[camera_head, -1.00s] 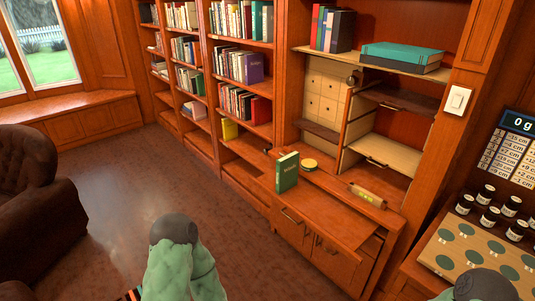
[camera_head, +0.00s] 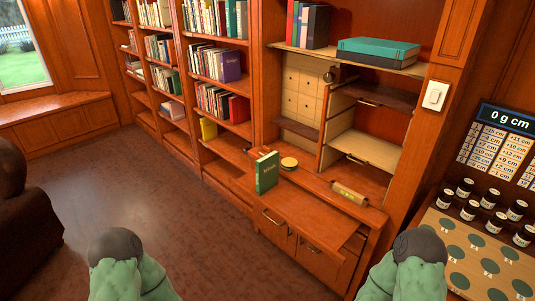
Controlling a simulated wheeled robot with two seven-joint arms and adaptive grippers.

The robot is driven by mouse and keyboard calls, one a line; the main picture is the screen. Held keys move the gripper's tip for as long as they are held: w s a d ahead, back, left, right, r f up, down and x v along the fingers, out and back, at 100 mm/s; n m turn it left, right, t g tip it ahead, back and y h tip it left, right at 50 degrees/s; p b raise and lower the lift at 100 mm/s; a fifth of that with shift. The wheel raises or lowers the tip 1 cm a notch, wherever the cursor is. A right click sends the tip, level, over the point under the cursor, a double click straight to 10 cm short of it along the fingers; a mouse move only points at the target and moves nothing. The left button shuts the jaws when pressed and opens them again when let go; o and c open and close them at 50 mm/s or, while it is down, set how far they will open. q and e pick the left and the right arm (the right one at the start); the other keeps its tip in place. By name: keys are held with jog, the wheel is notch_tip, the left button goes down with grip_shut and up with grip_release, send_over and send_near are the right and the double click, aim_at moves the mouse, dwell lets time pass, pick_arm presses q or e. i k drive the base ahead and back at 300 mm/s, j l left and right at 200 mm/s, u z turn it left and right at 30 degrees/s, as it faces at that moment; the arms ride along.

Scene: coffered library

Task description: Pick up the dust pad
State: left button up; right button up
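A small round yellowish thing with a flat top (camera_head: 289,163) sits on the cabinet ledge, just right of an upright green book (camera_head: 266,172). A tan roll-like thing with a label (camera_head: 349,193) lies farther right on the same ledge. I cannot tell which of these, if either, is the dust pad. My two green-covered arms show at the bottom edge, one left of centre and one at the right. Neither gripper is in view.
A pulled-out wooden writing surface (camera_head: 310,215) juts from the cabinet. At the right, a board with green circles (camera_head: 470,262) and several small dark jars stands below a "0 g cm" display (camera_head: 507,120). A dark armchair (camera_head: 25,215) is at the left. The floor between is clear.

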aim_at(266, 149)
jog(key=i+z, duration=0.1)
jog(key=z, duration=0.3)
jog(key=i+j+z, duration=0.1)
jog(key=z, duration=0.35)
jog(key=i+j+z, duration=0.1)
jog(key=z, duration=0.3)
